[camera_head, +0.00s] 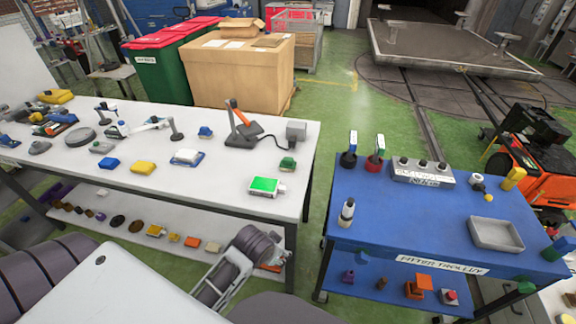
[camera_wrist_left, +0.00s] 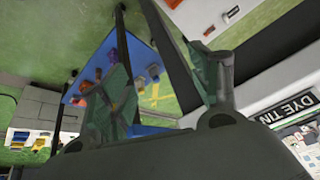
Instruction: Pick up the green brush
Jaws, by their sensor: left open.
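A small green item with a dark top (camera_head: 288,163), which may be the green brush, sits at the right end of the white workbench (camera_head: 225,118). It is too small to tell its bristles. My left arm is low in front of the bench in the head view. My left gripper (camera_wrist_left: 160,78) shows in the wrist view, with its two fingers apart and nothing between them. I cannot make out the green item in the wrist view. My right gripper is not in view.
A green-screened device (camera_head: 265,186) lies close to the green item, with a grey box on a cable (camera_head: 296,131) behind it. A blue trolley (camera_head: 400,222) carries a grey tray (camera_head: 496,234) and other parts. A floor gap separates bench and trolley.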

